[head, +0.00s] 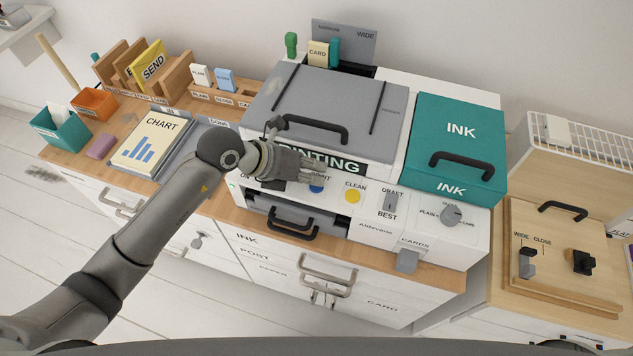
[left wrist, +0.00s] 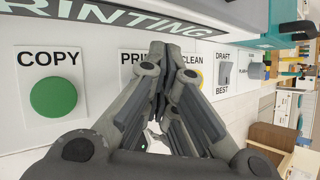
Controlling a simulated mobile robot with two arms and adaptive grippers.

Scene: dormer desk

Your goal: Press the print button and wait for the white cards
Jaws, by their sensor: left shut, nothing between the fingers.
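The blue print button (head: 316,188) is on the printer's front panel in the head view, partly covered by my left gripper (head: 313,173). My left gripper is shut and empty, with its fingertips at the panel just above the button. I cannot tell whether it touches. In the left wrist view my shut fingers (left wrist: 172,55) hide the print button, and only part of its label (left wrist: 132,58) shows. The printer's front slot (head: 295,213) has a dark handle in front, and I see no white cards there. My right gripper is not in view.
A yellow clean button (head: 352,196), a draft/best slider (head: 390,202) and a plain/cards knob (head: 452,214) lie right of the print button. The green copy button (left wrist: 54,97) is left of it. The teal ink box (head: 460,130) stands on the right.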

